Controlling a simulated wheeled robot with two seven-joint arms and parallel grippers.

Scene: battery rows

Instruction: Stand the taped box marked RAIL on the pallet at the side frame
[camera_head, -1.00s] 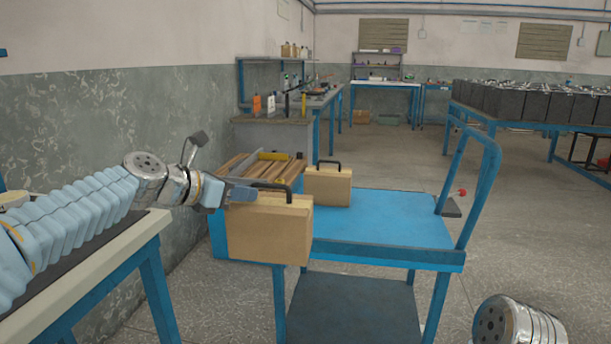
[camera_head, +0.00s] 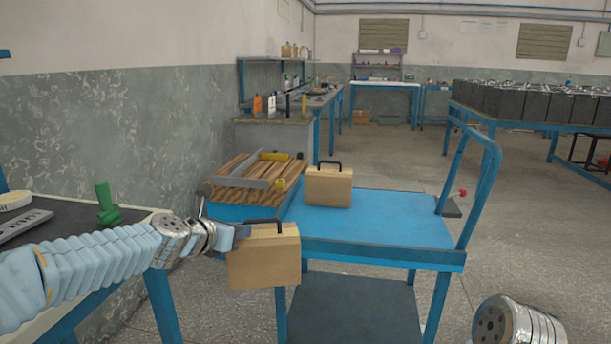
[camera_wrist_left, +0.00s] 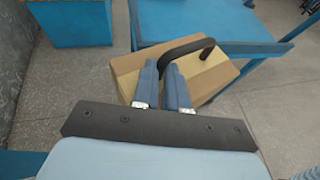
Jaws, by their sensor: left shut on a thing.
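My left gripper (camera_head: 241,233) is shut on a tan taped box (camera_head: 265,262) with a black handle, holding it in the air in front of the blue cart's near left corner. In the left wrist view the fingers (camera_wrist_left: 162,85) meet the handle (camera_wrist_left: 185,47) and the box (camera_wrist_left: 205,80) hangs beyond them. A second, similar box (camera_head: 328,188) stands upright on the blue cart top (camera_head: 385,222). I can read no RAIL marking on either box. A wooden slatted pallet (camera_head: 232,193) lies at the cart's left end. My right gripper is out of view.
A level or bar (camera_head: 240,181) and yellow tools lie on the slats. A table with a green object (camera_head: 107,203) stands at left. The cart's side frame (camera_head: 479,190) rises at its right end.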

